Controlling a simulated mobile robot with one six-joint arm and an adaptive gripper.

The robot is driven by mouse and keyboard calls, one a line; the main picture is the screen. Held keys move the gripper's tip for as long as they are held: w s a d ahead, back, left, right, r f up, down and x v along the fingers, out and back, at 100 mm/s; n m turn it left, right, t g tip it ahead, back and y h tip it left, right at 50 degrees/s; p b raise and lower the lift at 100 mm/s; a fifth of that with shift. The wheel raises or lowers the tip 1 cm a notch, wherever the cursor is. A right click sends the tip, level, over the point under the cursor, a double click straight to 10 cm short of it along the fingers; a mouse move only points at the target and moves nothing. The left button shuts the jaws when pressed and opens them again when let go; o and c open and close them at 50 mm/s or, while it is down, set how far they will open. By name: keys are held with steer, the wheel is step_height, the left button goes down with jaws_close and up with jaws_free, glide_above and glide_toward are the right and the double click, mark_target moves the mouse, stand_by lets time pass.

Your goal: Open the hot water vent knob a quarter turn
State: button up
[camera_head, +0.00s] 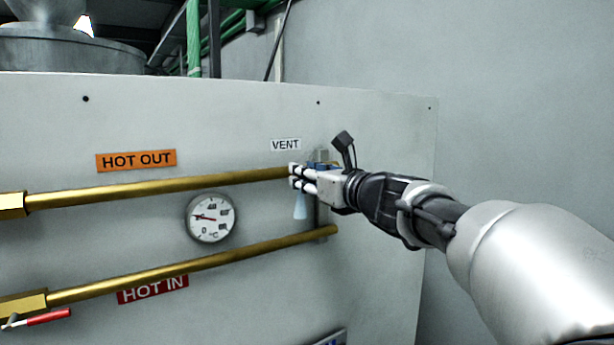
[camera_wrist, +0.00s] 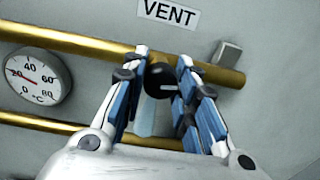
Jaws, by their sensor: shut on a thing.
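The black vent knob (camera_wrist: 161,80) sits on the upper brass pipe under the "VENT" label (camera_wrist: 168,12), at the end of the pipe. A pale line shows on its face. My gripper (camera_wrist: 164,78) has its blue-padded fingers on both sides of the knob and is shut on it. In the head view my gripper (camera_head: 299,178) reaches in from the right at the pipe's right end, below the "VENT" label (camera_head: 286,145). It hides the knob there. A pale blue translucent piece (camera_head: 300,207) hangs below the fingers.
The brass hot out pipe (camera_head: 160,189) and hot in pipe (camera_head: 190,267) run along the white panel. A round temperature gauge (camera_head: 210,218) sits between them. A red-handled valve (camera_head: 45,318) is at lower left.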

steer(key=shift+n+b, duration=0.3)
steer(key=shift+b, duration=0.05)
steer(key=shift+c, duration=0.2)
steer(key=n+b, duration=0.2)
steer(key=shift+f+n+b, duration=0.15)
steer(key=shift+n+b, duration=0.15)
steer(key=n+b, duration=0.2)
steer(key=shift+n, duration=0.4)
steer(key=n+b, duration=0.3)
steer(key=shift+n+b, duration=0.85)
steer(key=shift+n, duration=0.85)
steer(key=o, duration=1.1)
